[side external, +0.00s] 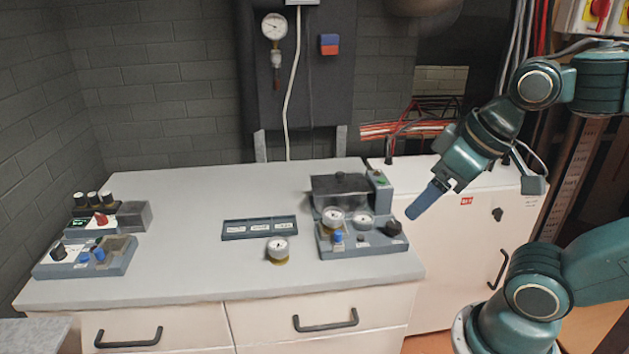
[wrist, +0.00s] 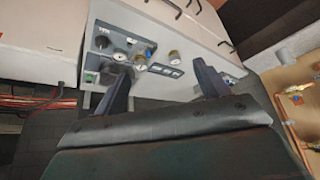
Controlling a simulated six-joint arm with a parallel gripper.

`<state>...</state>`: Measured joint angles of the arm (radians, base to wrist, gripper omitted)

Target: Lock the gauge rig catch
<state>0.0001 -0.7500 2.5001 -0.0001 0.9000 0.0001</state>
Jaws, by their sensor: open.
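The gauge rig (side external: 365,243) is a grey unit at the right of the bench, with two round dials, a blue knob (side external: 338,237), a black knob (side external: 393,228) and a dark box (side external: 340,188) behind. I cannot tell which part is its catch. In the wrist view the rig (wrist: 103,44) lies ahead, partly hidden by the left finger. My gripper (side external: 415,212) is in the air to the right of the rig, apart from it, fingers pointing down and left. In the wrist view its fingers (wrist: 160,78) are spread with nothing between them.
A loose gauge (side external: 278,249) and a flat dark tray (side external: 259,229) lie left of the rig. Control units with knobs (side external: 90,257) stand at the bench's left end. A wall gauge (side external: 274,27) hangs behind. Bare bench (side external: 180,255) lies between.

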